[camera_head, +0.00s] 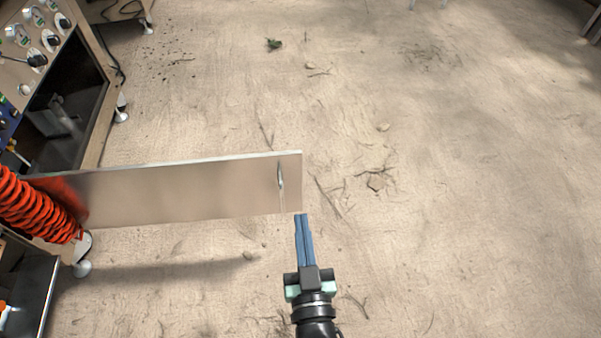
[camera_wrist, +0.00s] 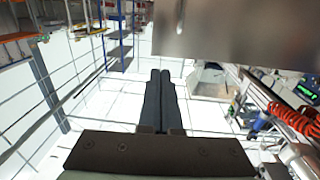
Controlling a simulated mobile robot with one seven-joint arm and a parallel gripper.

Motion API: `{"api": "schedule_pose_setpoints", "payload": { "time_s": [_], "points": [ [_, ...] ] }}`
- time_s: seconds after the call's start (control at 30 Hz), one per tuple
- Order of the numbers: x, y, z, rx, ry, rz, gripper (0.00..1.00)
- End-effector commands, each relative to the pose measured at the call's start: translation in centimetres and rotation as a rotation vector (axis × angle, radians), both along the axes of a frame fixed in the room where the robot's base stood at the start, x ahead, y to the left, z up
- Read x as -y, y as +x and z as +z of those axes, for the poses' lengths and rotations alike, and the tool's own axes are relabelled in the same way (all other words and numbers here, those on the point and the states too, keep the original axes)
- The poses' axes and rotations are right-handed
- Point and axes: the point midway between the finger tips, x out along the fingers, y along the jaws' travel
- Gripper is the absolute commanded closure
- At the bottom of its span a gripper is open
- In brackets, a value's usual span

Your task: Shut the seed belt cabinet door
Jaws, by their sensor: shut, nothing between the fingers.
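The cabinet door (camera_head: 190,193) is a flat metal panel standing open, sticking out to the right from the machine at the left. A slim handle (camera_head: 281,176) sits near its free right end. My gripper (camera_head: 301,217) is shut and empty, with its blue fingers pointing up the picture, just below the door's free end. I cannot tell whether the fingertips touch the door. In the wrist view the door (camera_wrist: 240,30) fills the upper right, above and beyond the shut dark fingers (camera_wrist: 160,75).
The machine (camera_head: 85,95) with knobs and an open dark bay stands at the left. A coiled orange hose (camera_head: 35,208) hangs in front of the door's hinge end. The sandy floor (camera_head: 450,180) to the right is clear apart from twigs and small stones.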

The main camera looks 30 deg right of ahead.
Motion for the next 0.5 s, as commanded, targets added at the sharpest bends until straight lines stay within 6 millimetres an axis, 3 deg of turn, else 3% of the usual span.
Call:
{"api": "schedule_pose_setpoints", "payload": {
  "time_s": [0.5],
  "points": [
    [3.0, 8.9, 0.0, 0.003, -0.002, 0.002, 1.00]
  ]
}}
